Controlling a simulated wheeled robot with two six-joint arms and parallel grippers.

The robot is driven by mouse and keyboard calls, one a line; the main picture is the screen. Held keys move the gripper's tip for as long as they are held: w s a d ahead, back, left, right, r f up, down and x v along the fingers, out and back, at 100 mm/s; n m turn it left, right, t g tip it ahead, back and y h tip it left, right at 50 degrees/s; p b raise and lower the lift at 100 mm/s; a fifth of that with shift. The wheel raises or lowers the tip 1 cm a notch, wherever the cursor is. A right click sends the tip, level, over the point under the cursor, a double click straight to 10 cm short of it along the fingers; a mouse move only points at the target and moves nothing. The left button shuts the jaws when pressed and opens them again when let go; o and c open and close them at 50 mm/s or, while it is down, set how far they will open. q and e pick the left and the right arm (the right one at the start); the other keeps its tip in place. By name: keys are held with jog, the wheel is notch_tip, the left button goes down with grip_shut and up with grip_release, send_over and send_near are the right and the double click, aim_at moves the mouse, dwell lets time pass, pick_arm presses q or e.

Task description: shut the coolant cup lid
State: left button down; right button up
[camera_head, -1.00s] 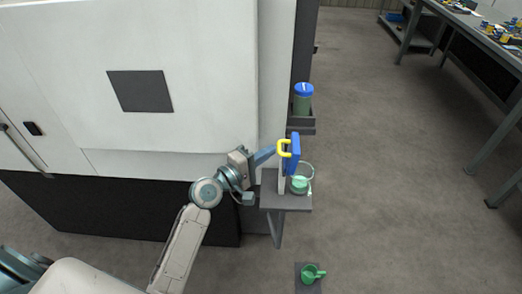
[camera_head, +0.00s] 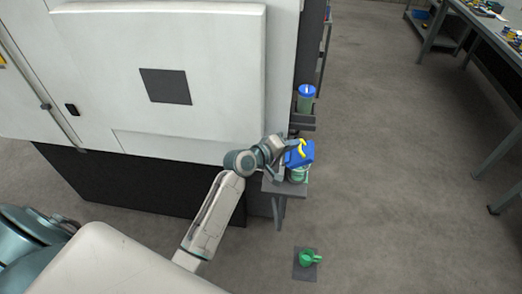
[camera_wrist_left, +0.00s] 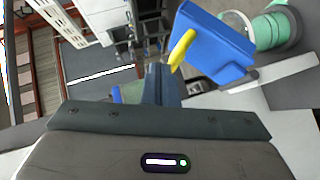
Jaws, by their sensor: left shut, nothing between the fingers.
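The coolant cup (camera_head: 298,174) is a clear cup with green contents on a small grey shelf. Its blue lid (camera_head: 303,159) leans over the cup, tilted, with the yellow handle (camera_head: 302,148) on its outer face. In the left wrist view the lid (camera_wrist_left: 215,45) and yellow handle (camera_wrist_left: 181,48) are just beyond the fingers, and a green cup (camera_wrist_left: 272,28) shows past the lid. My left gripper (camera_head: 289,145) is shut and empty, close beside the lid's handle side; I cannot tell whether it touches. My right gripper is not in view.
The small grey shelf (camera_head: 270,188) sticks out from the white machine (camera_head: 200,45). A green jar with a blue top (camera_head: 306,98) stands on a holder behind. A green jug (camera_head: 308,258) is on a dark mat below. Open floor lies to the right, with a workbench beyond.

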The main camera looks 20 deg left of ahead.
aim_at(306, 155)
pick_arm(q)
jog(key=shift+w+d+f, duration=0.1)
jog(key=shift+w+d, duration=0.05)
jog(key=shift+d, duration=0.25)
jog(key=shift+w+d+f, duration=0.3)
jog(key=shift+d+f, duration=0.1)
jog(key=shift+d, duration=0.2)
jog(key=shift+w+d+f, duration=0.25)
jog(key=shift+d+f, duration=0.15)
jog(key=shift+d, duration=0.2)
jog(key=shift+w+d+f+b, duration=0.15)
jog(key=shift+d+f+b, duration=0.15)
jog(key=shift+d+f, duration=0.3)
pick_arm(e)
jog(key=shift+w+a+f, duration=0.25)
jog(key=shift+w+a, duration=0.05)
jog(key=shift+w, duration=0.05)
pick_arm(q)
jog(key=shift+d, duration=0.1)
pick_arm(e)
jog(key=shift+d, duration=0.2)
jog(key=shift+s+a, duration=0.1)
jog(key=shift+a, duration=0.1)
